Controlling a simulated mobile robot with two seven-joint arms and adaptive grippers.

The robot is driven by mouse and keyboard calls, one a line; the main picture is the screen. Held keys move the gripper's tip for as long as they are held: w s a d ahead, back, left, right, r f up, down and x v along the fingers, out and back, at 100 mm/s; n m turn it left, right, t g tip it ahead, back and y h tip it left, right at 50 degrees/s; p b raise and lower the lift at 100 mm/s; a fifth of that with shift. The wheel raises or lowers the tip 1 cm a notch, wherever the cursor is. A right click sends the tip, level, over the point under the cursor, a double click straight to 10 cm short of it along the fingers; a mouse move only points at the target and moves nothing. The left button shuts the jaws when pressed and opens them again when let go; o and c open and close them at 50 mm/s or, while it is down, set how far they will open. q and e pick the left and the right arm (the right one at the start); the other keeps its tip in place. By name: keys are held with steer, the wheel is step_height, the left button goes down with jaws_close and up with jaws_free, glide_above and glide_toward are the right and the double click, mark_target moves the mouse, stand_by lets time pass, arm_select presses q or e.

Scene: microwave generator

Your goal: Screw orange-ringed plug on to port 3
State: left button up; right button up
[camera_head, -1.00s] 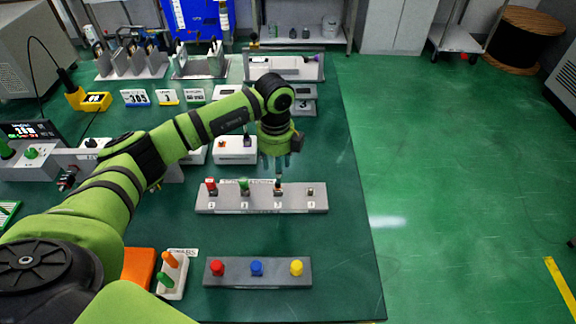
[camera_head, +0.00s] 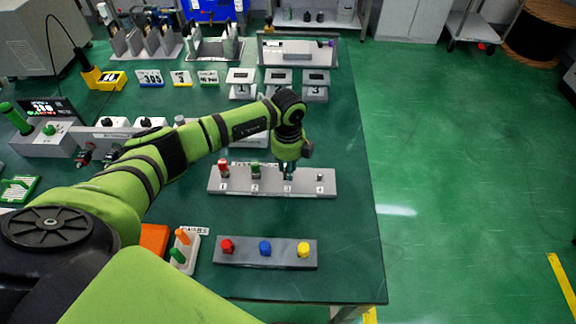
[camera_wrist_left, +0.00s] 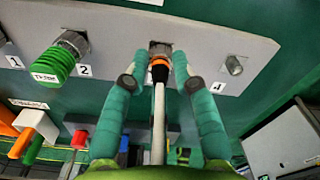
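The orange-ringed plug (camera_wrist_left: 159,67) sits at port 3 (camera_wrist_left: 158,48) of the grey port panel (camera_wrist_left: 115,22). Its white cable runs back toward the wrist camera. Whether it is fully threaded cannot be seen. My left gripper (camera_wrist_left: 160,62) has its two teal fingers on either side of the plug, with gaps showing between fingers and plug. In the head view, my left gripper (camera_head: 288,174) is low over port 3 and mostly hides the plug. My right gripper is not in view.
A green plug (camera_wrist_left: 58,62) is at port 2, a red plug (camera_head: 223,168) at port 1. Port 4 (camera_wrist_left: 234,65) is a bare threaded connector. A grey block (camera_head: 245,262) with red, blue and yellow knobs stands in front. The table right of the panel is clear.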

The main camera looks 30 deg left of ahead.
arm_select(q)
jaws_close()
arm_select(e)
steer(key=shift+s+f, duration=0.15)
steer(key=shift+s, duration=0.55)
